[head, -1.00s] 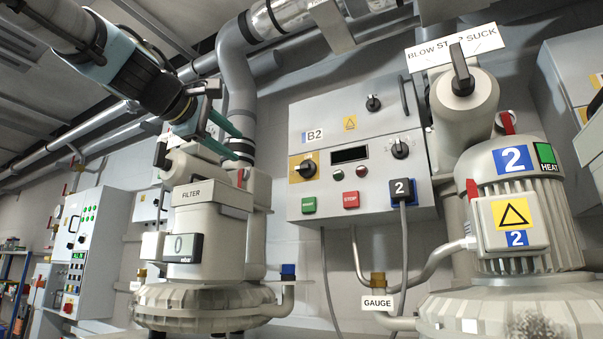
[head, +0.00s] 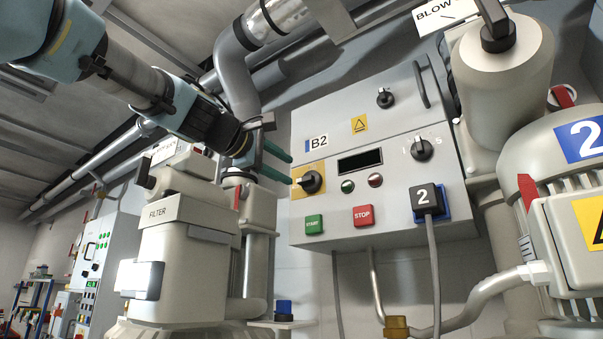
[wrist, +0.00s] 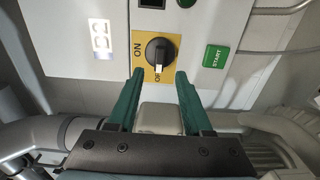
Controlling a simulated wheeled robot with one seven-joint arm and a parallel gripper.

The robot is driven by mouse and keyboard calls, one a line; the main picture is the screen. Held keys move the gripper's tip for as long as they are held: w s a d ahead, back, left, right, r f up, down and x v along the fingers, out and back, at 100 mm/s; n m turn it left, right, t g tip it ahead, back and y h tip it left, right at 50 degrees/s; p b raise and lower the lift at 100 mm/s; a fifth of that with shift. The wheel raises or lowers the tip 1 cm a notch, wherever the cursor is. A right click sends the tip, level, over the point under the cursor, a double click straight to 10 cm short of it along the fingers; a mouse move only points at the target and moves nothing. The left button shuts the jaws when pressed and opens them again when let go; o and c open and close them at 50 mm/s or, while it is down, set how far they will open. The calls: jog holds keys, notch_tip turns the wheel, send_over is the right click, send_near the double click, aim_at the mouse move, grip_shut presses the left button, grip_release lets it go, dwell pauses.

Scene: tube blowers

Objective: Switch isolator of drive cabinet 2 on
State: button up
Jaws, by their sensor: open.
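The grey drive cabinet labelled B2 (head: 400,160) hangs on the wall in the middle of the head view. Its isolator is a black rotary knob (head: 311,182) on a yellow plate (head: 300,193) at the cabinet's left. In the wrist view the knob (wrist: 160,50) has its white-marked end beside the partly covered OFF lettering; ON stands at the plate's left. My gripper (head: 291,169) is open, its green fingers pointing at the isolator. In the wrist view the fingertips (wrist: 159,75) lie either side of the knob's lower end, with nothing held. Contact cannot be told.
Below the isolator are a green START button (head: 314,224) and a red STOP button (head: 363,215). A black plug marked 2 (head: 425,198) with a cable sits at the right. The filter housing (head: 185,255) stands below my arm; a blower motor (head: 565,200) stands at right.

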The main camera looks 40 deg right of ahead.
aim_at(304, 179)
jog(key=p+x, duration=0.2)
jog(key=x, duration=0.4)
jog(key=shift+d, duration=0.2)
grip_shut()
dwell(0.4)
